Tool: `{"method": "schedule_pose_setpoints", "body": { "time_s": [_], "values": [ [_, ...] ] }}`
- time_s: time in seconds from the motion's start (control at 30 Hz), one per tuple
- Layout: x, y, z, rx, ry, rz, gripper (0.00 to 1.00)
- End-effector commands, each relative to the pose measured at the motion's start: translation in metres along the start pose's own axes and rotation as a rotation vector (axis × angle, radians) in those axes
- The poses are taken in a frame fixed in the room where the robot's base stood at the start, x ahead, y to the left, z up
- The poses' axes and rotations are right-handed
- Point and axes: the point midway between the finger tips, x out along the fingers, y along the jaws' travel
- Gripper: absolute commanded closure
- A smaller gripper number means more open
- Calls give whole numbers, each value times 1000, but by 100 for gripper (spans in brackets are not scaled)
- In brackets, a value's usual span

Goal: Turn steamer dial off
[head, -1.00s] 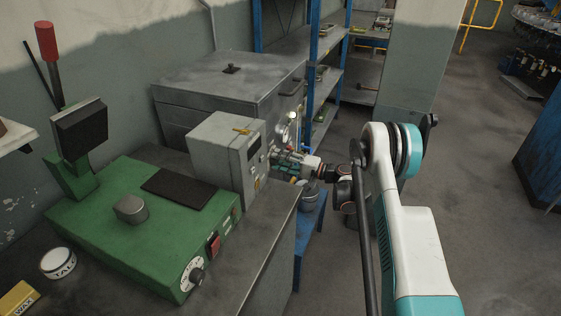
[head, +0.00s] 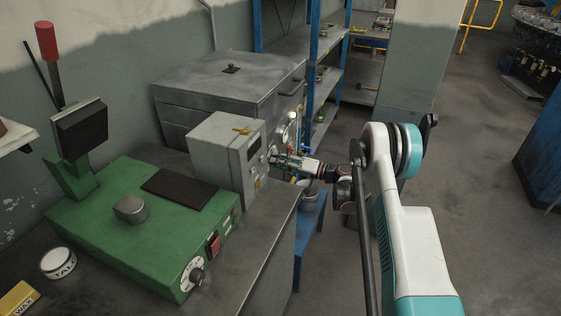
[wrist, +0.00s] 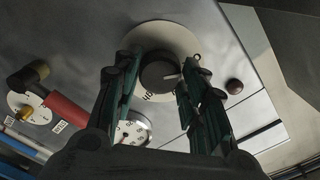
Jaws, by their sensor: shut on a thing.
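The steamer dial (wrist: 158,72) is a dark round knob on a cream disc, fixed to a grey metal panel in the wrist view. A pale pointer line on the knob points to the right in that view. Part of the disc's lettering shows below the knob; the rest is hidden. My gripper (wrist: 160,73) is shut on the knob, with one green-and-black finger on each side. In the head view my gripper (head: 277,161) is at the front of the grey steamer (head: 225,85), and the dial itself is hidden there.
The wrist view shows a dark red button or lamp (wrist: 234,86), a white gauge (wrist: 133,128) and a red-handled valve (wrist: 66,112) near my fingers. A grey control box (head: 226,150) stands close left of my gripper. Blue shelving (head: 312,75) is behind.

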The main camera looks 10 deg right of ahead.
Motion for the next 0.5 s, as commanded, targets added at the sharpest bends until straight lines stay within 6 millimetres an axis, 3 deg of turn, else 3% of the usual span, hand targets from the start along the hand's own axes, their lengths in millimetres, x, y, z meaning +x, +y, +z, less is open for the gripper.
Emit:
{"method": "schedule_pose_setpoints", "body": {
  "time_s": [0.33, 0.37, 0.4, 0.43, 0.5],
  "values": [
    [0, 1, 2, -4, -3, 2, 85],
    [0, 1, 2, -4, -3, 2, 57],
    [0, 1, 1, -3, -3, 2, 48],
    [0, 1, 1, -3, -3, 1, 41],
    [0, 1, 1, -3, -2, 1, 41]
  ]
}}
